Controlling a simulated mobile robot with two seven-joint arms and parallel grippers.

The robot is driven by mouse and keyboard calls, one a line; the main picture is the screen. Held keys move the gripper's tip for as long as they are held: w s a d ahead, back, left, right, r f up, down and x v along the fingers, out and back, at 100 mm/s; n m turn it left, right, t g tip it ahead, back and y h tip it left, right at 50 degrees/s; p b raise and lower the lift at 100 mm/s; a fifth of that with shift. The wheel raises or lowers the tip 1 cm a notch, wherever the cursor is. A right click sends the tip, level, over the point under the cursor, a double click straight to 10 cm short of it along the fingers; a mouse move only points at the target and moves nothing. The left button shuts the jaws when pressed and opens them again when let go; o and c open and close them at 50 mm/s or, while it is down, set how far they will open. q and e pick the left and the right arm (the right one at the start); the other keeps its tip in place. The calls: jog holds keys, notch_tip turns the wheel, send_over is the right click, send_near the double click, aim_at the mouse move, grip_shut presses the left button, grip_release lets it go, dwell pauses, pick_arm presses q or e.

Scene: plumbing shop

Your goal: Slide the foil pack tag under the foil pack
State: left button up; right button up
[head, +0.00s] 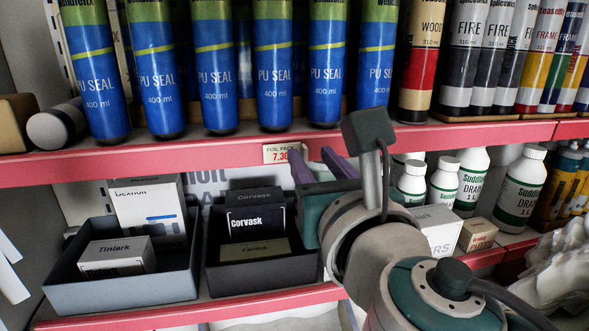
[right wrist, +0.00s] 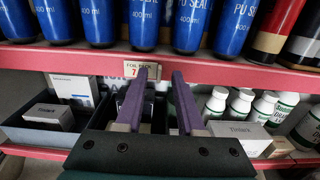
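The foil pack tag (head: 282,154) is a small pale tag with red price figures on the upper shelf's red front edge. In the right wrist view the tag (right wrist: 133,67) is partly hidden by a fingertip. Blue PU SEAL 400 ml packs (head: 273,75) stand in a row above it; I take these as the foil packs. My right gripper (head: 313,157) has purple fingers, spread apart with nothing visible between them. Its left fingertip overlaps the tag's right end; contact I cannot tell. My left gripper is not in view.
Below are dark bins (head: 123,287) with Tinlark and Corvask boxes (head: 255,212). White bottles (head: 443,183) stand right of my gripper. FIRE tubes (head: 462,55) stand at upper right. A tube (head: 55,125) lies at the shelf's left. The red edge left of the tag is clear.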

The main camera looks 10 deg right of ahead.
jog(key=s, duration=0.8)
jog(key=shift+d, duration=0.35)
